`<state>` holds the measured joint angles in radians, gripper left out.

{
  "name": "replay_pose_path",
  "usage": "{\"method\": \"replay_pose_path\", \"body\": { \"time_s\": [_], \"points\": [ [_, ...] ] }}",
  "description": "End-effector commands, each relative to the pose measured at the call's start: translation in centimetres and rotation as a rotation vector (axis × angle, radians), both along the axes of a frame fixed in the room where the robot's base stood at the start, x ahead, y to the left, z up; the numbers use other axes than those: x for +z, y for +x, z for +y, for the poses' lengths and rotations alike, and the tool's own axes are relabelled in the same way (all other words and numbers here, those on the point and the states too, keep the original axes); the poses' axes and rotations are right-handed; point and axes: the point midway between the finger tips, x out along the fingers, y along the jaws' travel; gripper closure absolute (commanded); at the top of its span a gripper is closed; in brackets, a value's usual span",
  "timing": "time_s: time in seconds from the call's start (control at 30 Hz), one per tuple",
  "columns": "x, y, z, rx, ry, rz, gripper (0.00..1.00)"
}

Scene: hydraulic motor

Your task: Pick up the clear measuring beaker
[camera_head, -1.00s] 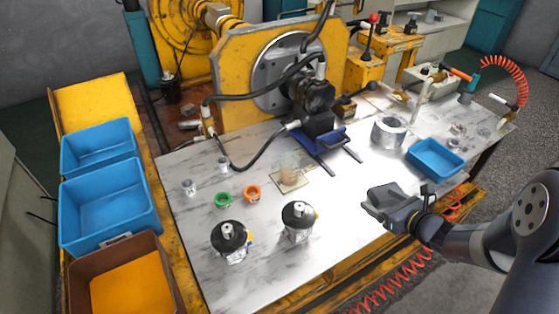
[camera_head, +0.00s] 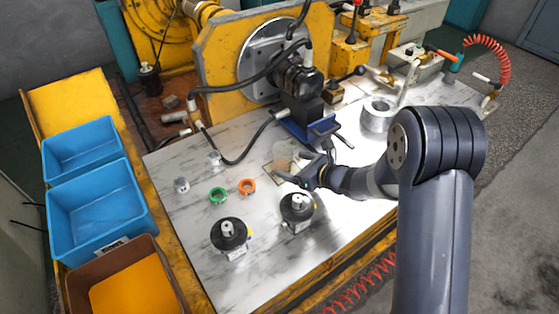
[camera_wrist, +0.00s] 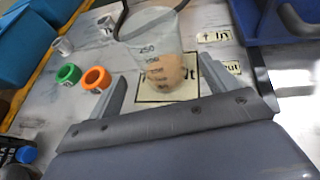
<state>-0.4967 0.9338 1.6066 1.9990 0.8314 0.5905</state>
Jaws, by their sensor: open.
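The clear measuring beaker (camera_wrist: 160,50) stands on a pale label on the table in the wrist view. It has dark volume marks, and a tan patch shows through its lower part. In the head view the beaker (camera_head: 283,156) is at the middle of the table, partly behind my gripper (camera_head: 301,172). In the wrist view my gripper (camera_wrist: 160,85) is open, with one finger to the left of the beaker's lower part and one to the right. The fingers look apart from it; whether they reach alongside it is hard to tell.
Green (camera_head: 218,195) and orange (camera_head: 247,186) rings lie left of the beaker. Two black-topped cylinders (camera_head: 229,235) stand in front. A blue-based pump unit (camera_head: 308,125) with black hoses is behind it. A metal cylinder (camera_head: 377,116) stands to the right.

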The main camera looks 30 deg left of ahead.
Motion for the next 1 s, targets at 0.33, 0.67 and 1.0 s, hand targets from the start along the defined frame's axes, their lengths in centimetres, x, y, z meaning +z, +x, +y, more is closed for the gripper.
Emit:
{"method": "replay_pose_path", "body": {
  "time_s": [0.33, 0.67, 1.0],
  "points": [
    [-1.7, 0.9, 3.2, 0.002, -0.001, 0.001, 0.19],
    [-2.5, 1.5, 5.0, -0.001, -0.001, 0.001, 0.19],
    [-2.5, 1.5, 5.0, -0.001, -0.001, 0.0, 0.38]
  ]
}}
